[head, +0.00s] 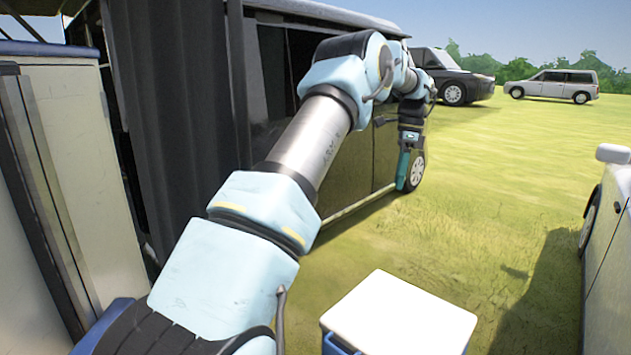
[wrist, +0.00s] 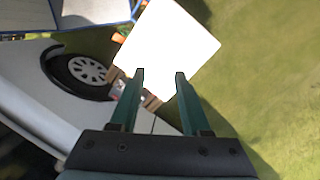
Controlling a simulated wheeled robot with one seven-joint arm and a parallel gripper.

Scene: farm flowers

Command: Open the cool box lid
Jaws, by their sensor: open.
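The cool box has a flat white lid (head: 402,315) and a blue body (head: 335,344), low at the bottom of the head view. The lid looks shut; the lower body is cut off by the frame. In the wrist view a bright white square that looks like the lid (wrist: 178,38) lies beyond the fingertips. My gripper (head: 404,178) points downward, above and beyond the box in the head view. In the wrist view its two teal fingers (wrist: 159,74) are apart with nothing held between them.
A dark van (head: 360,165) stands behind my arm. A pale car (head: 612,230) is at the right edge. In the wrist view a car wheel (wrist: 88,70) and a blue-edged object (wrist: 92,22) are on the left. Open grass (head: 490,215) lies between the vehicles.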

